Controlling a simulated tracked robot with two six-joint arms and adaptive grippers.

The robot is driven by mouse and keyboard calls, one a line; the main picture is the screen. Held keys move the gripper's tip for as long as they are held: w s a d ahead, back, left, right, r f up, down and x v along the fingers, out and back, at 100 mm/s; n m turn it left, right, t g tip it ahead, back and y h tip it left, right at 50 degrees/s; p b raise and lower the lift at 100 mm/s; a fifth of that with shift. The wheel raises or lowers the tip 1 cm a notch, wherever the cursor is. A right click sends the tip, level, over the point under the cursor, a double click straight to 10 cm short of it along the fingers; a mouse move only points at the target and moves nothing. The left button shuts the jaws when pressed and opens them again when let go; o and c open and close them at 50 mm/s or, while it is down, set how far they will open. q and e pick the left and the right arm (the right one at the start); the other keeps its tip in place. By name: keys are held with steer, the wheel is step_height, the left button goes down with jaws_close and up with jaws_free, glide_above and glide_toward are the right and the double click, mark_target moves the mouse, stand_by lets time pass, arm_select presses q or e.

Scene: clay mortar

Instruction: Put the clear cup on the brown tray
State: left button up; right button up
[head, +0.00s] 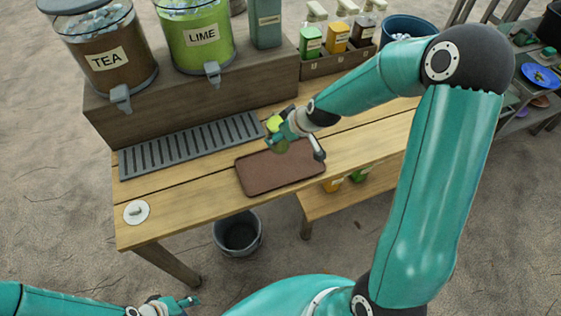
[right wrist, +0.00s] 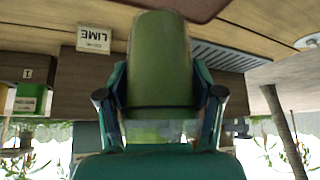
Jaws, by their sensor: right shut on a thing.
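The clear cup (right wrist: 160,60) looks green and see-through in the right wrist view. My right gripper (right wrist: 160,112) is shut on it, with a finger on each side. In the head view the right gripper (head: 285,130) is over the far edge of the brown tray (head: 262,178), and the cup shows only as a small greenish patch there. The tray lies flat and empty on the wooden table; its edge (right wrist: 185,5) shows at the top of the upside-down wrist view. My left gripper (head: 185,302) is at the bottom left, away from the table, its fingers too small to judge.
Tea (head: 108,62) and lime (head: 200,42) dispensers stand on a raised wooden box behind a grey drip grate (head: 190,145). A white disc (head: 137,212) lies at the table's left end. A crate (head: 335,62) of bottles stands behind my right arm. A bucket (head: 238,233) is below.

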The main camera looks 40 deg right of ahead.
steer(key=shift+f+b, duration=3.95)
steer(key=shift+f, duration=0.75)
steer(key=shift+f, duration=0.2)
steer(key=o, duration=1.6)
steer(key=shift+r, duration=0.1)
